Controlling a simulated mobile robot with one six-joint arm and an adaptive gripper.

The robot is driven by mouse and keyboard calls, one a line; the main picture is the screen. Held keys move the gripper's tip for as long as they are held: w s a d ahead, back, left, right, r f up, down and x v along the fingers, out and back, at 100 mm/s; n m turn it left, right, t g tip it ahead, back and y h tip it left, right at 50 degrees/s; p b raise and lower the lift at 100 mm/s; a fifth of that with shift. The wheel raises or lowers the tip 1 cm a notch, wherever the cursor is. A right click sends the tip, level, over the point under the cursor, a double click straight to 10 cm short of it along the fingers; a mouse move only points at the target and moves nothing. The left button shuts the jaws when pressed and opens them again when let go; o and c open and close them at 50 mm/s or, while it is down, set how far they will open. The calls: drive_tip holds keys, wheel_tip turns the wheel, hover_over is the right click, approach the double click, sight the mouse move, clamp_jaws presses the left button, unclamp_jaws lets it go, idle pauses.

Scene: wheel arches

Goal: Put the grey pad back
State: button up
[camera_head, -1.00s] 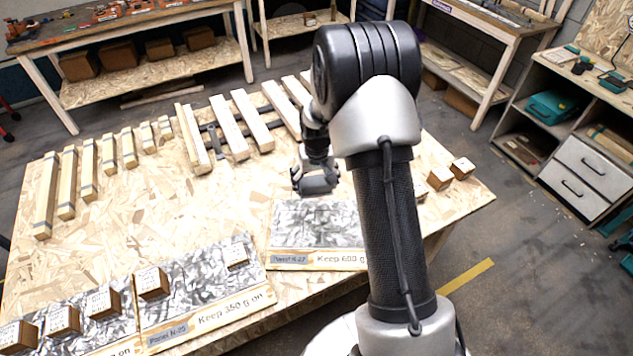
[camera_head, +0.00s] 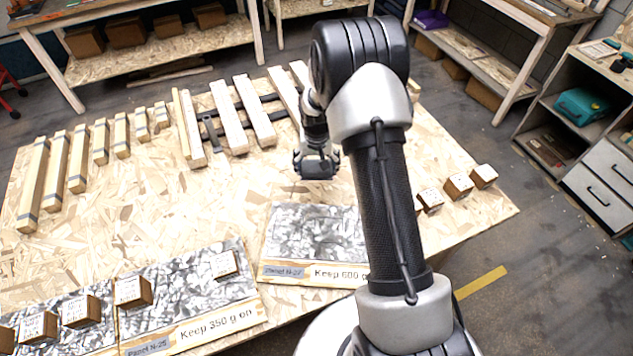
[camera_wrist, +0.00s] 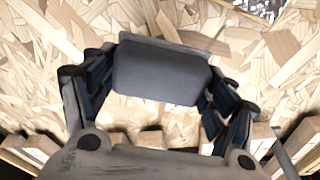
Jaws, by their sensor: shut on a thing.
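The grey pad (camera_wrist: 160,72) is a flat, dark grey block with rounded corners. In the wrist view it sits between the fingers of my gripper (camera_wrist: 163,78), which is shut on it. Bare board shows around the pad, and I cannot tell its exact height above the table. In the head view my gripper (camera_head: 317,168) is over the middle of the table, behind Panel N-27 (camera_head: 285,270) and in front of the wooden bars. The pad is hard to make out there against the dark fingers.
The chipboard table (camera_head: 190,205) has bare room left of my gripper. Wooden bars (camera_head: 228,118) lie at the back, with a dark bracket (camera_head: 210,132) among them. Panel N-25 (camera_head: 185,300) and small labelled blocks (camera_head: 132,291) are in front. More blocks (camera_head: 458,186) stand at right.

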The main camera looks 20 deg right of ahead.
sight(316, 185)
drive_tip(key=shift+f+b, duration=0.7)
drive_tip(key=shift+f, duration=2.65)
drive_tip(key=shift+f, duration=0.15)
drive_tip(key=o, duration=1)
